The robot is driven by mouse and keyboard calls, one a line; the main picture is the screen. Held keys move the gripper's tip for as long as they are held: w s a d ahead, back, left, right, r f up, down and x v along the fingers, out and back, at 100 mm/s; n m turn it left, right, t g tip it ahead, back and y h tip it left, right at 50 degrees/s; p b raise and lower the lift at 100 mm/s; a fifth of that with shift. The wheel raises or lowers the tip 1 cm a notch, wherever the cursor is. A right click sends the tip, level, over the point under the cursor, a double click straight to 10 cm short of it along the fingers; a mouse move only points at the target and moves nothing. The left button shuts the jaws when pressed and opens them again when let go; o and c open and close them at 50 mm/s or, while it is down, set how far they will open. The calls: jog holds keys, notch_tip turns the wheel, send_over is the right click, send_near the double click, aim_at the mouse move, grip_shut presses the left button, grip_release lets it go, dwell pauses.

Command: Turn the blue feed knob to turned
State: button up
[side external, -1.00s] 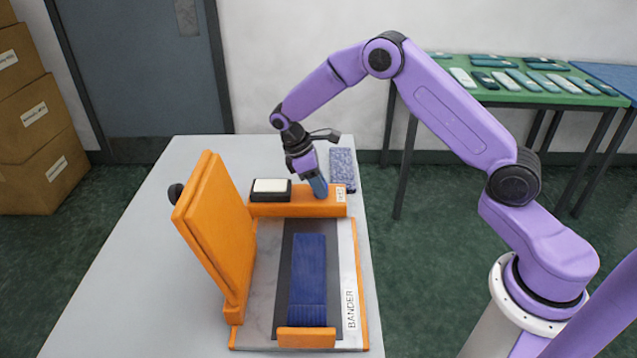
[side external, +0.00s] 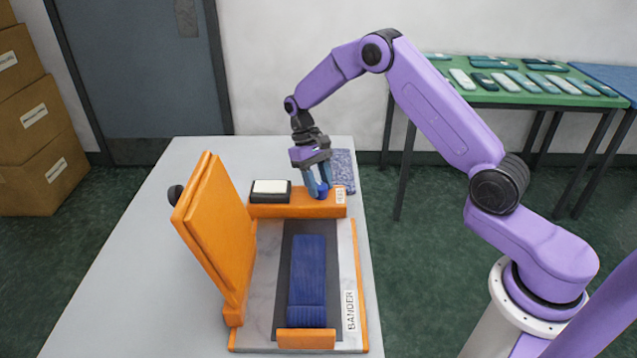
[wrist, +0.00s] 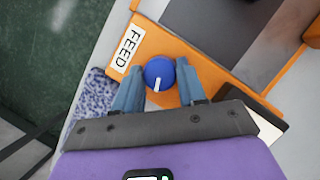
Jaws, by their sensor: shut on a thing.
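The blue feed knob (wrist: 160,72) sits on the orange block of the bander, beside a FEED label (wrist: 125,48). Its white pointer mark faces the lower edge of the wrist view. In the side view the knob (side external: 319,191) is small and partly covered by the fingers. My gripper (side external: 318,190) points down over the orange block with its two blue-grey fingers on either side of the knob. The wrist view shows the fingers of my gripper (wrist: 157,92) flanking the knob, shut on it.
The orange bander (side external: 262,330) has a raised orange lid (side external: 215,225) on its left and a folded blue knit piece (side external: 308,270) on its bed. A black box with a white top (side external: 270,188) is left of the knob. A speckled blue piece (side external: 344,165) lies behind.

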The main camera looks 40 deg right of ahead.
jog(key=m+y, duration=0.1)
jog(key=m, duration=0.2)
jog(key=shift+m, duration=0.3)
jog(key=shift+d+m, duration=0.1)
jog(key=shift+m, duration=0.2)
jog(key=o, duration=1)
jog(key=shift+t, duration=0.3)
jog(key=v, duration=1.7)
jog(key=shift+w+d+r, duration=0.1)
jog(key=shift+w+d, duration=0.05)
jog(key=shift+d, duration=0.2)
